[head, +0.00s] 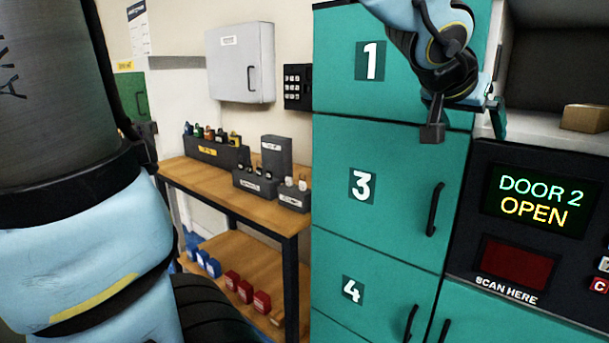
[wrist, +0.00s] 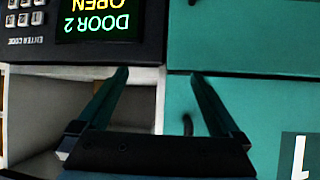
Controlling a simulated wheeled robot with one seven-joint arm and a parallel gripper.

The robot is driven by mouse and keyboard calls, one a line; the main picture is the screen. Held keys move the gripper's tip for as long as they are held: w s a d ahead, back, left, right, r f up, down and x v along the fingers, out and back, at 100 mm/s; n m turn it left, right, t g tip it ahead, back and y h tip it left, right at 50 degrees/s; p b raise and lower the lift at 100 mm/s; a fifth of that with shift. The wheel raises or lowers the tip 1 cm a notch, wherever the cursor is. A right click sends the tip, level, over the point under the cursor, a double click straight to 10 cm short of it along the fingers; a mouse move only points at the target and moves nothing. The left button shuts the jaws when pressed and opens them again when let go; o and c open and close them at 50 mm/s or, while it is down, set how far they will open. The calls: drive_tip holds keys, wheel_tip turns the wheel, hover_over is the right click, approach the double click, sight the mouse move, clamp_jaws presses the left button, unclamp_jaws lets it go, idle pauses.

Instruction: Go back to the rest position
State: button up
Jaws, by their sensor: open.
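My gripper (head: 466,118) hangs at the upper right of the head view, in front of the teal lockers, beside the right edge of door 1 (head: 345,62). Its two fingers are spread apart with nothing between them. In the wrist view, which is upside down, my gripper (wrist: 160,82) also shows open and empty. The screen (head: 538,200) reads "DOOR 2 OPEN". Above it is an open compartment (head: 552,128) with a pale floor, and a brown carton (head: 585,118) lies inside at the right.
Teal doors 3 (head: 390,195) and 4 (head: 375,290) are shut. My own arm fills the left edge.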

drive_tip(key=w+a+f+n+y, duration=0.35)
drive_tip(key=w+a+f, duration=0.25)
drive_tip(key=a+f, duration=0.35)
drive_tip(key=a+f+n+g+y, duration=0.2)
drive_tip(key=a+f, duration=0.4)
drive_tip(key=a, duration=0.3)
drive_tip(key=s+a+f+n+g+y, duration=0.1)
drive_tip(key=a+f+g+y, duration=0.1)
drive_tip(key=a+f, duration=0.4)
drive_tip(key=a, duration=0.3)
drive_tip(key=shift+a+n, duration=0.35)
drive_tip(key=shift+a, duration=0.05)
drive_tip(key=s+a+f, duration=0.1)
drive_tip(key=s+a+f+n+g, duration=0.1)
drive_tip(key=a, duration=0.1)
drive_tip(key=s+a+f+g, duration=0.1)
drive_tip(key=a, duration=0.1)
drive_tip(key=shift+s+f+n+y, duration=0.25)
drive_tip(key=shift+s+n+y, duration=0.05)
drive_tip(key=shift+s+y, duration=0.1)
drive_tip(key=shift+c, duration=0.2)
